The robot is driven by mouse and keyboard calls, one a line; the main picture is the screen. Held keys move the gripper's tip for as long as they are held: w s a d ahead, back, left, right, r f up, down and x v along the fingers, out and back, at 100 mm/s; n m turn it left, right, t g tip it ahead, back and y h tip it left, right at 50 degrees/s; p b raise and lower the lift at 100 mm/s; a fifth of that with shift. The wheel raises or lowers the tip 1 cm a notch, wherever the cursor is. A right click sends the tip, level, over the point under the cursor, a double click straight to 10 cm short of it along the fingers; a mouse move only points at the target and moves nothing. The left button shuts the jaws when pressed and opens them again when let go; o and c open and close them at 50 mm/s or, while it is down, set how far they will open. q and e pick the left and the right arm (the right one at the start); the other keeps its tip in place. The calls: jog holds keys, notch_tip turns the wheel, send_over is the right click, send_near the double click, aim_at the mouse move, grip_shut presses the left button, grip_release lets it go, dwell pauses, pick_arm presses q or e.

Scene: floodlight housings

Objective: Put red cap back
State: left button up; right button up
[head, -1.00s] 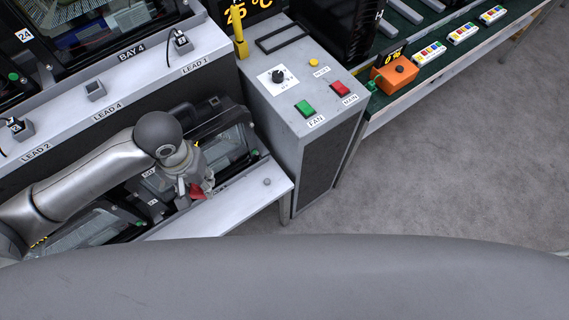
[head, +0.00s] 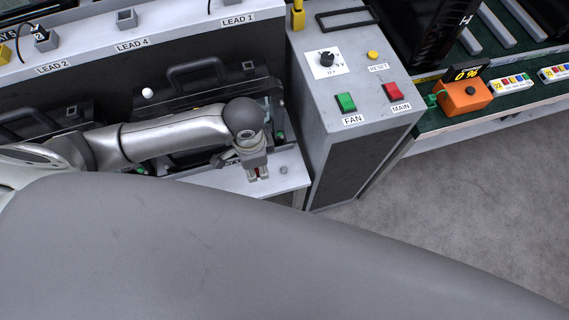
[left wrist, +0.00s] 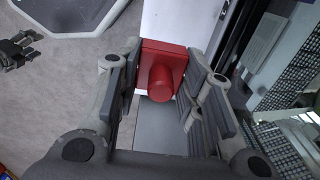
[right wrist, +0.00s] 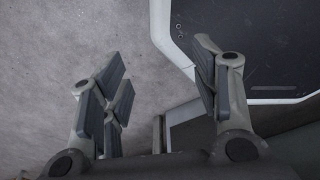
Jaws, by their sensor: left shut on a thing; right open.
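The red cap (left wrist: 163,72) is a square red plate with a round knob. In the left wrist view it sits between the fingers of my left gripper (left wrist: 162,92), which is shut on it. In the head view my left gripper (head: 258,174) points down over the white shelf (head: 232,183) in front of the bays, and only a sliver of red shows between its fingers. I cannot tell whether the cap touches the shelf. My right gripper (right wrist: 160,85) is open and empty above grey carpet in the right wrist view. The head view does not show it.
A grey console (head: 340,125) with a green FAN button (head: 346,102) and red MAIN button (head: 391,91) stands right of the shelf. A small grey knob (head: 283,170) is on the shelf. A dark housing with a handle (head: 195,75) is behind my arm. Carpet at right is clear.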

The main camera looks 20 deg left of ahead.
pick_arm(q)
jog(key=w+d+f, duration=0.2)
jog(key=w+d, duration=0.1)
send_over(285, 169)
notch_tip(285, 169, down, 5)
jog(key=shift+s+a+f+b, duration=0.1)
jog(key=shift+s+a+b, duration=0.05)
jog(key=shift+b, duration=0.2)
jog(key=shift+f, duration=1.75)
jog(key=shift+f, duration=0.15)
jog(key=shift+f, duration=0.45)
jog(key=o, duration=1)
jog(key=shift+r, duration=0.15)
notch_tip(285, 169, up, 13)
jog(key=shift+p, duration=0.35)
